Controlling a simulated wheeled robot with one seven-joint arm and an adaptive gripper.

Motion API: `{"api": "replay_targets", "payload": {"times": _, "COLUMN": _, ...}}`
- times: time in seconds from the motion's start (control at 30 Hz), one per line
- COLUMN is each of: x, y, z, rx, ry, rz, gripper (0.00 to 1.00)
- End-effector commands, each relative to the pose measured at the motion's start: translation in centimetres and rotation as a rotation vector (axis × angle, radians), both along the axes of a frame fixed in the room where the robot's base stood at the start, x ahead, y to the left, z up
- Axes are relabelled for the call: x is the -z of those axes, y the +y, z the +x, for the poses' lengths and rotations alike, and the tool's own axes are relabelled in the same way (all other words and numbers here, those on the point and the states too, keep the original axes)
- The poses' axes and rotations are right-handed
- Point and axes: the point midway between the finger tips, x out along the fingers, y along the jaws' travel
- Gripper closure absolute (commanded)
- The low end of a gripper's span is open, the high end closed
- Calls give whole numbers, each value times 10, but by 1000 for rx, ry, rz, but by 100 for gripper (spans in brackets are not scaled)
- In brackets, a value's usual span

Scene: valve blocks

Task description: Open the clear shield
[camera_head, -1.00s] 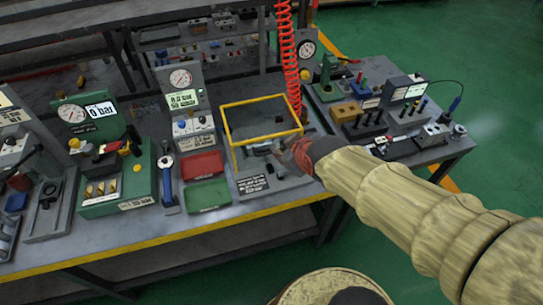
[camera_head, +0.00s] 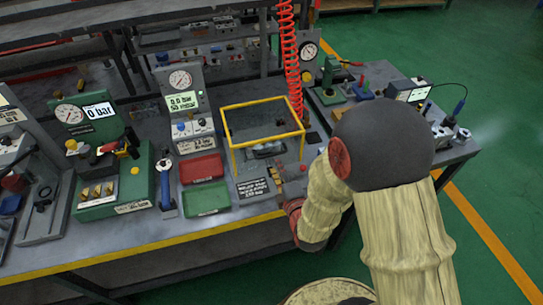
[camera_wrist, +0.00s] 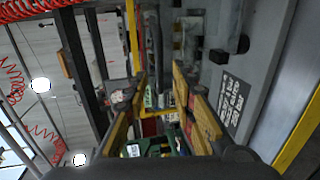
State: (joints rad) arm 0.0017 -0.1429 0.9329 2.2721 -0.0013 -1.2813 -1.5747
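The clear shield (camera_head: 268,139) is a see-through box with a yellow frame, standing on the middle of the bench. Its top looks level and closed down over a grey part (camera_head: 268,150). A yellow bar (camera_wrist: 133,35), which looks like part of its frame, shows in the wrist view. My gripper (camera_head: 273,176) is low in front of the shield's right front side, near the bench's front edge, partly hidden by my arm. In the wrist view my gripper (camera_wrist: 160,98) has its two tan-padded fingers apart, with nothing held between them.
A label plate (camera_head: 252,187) lies in front of the shield. A red tray (camera_head: 201,168) and a green tray (camera_head: 207,198) are to its left. A red coiled hose (camera_head: 289,65) hangs behind its right side. Gauge stations stand farther left.

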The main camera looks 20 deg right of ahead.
Motion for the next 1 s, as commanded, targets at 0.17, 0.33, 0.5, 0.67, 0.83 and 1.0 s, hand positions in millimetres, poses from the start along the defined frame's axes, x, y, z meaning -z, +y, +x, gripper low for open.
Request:
{"api": "replay_targets", "payload": {"times": 0.17, "x": 4, "y": 0, "z": 21, "rx": 0, "ry": -4, "rz": -1, "gripper": 74}}
{"api": "replay_targets", "payload": {"times": 0.33, "x": 10, "y": 0, "z": 47, "rx": 0, "ry": -3, "rz": 0, "gripper": 74}}
{"api": "replay_targets", "payload": {"times": 0.5, "x": 14, "y": 0, "z": 66, "rx": 0, "ry": -2, "rz": 1, "gripper": 74}}
{"api": "replay_targets", "payload": {"times": 0.67, "x": 15, "y": 0, "z": 73, "rx": 0, "ry": -2, "rz": 1, "gripper": 74}}
{"api": "replay_targets", "payload": {"times": 0.83, "x": 15, "y": 0, "z": 74, "rx": 0, "ry": -2, "rz": 1, "gripper": 74}}
{"api": "replay_targets", "payload": {"times": 1.0, "x": 15, "y": 0, "z": 74, "rx": 0, "ry": -1, "rz": 1, "gripper": 80}}
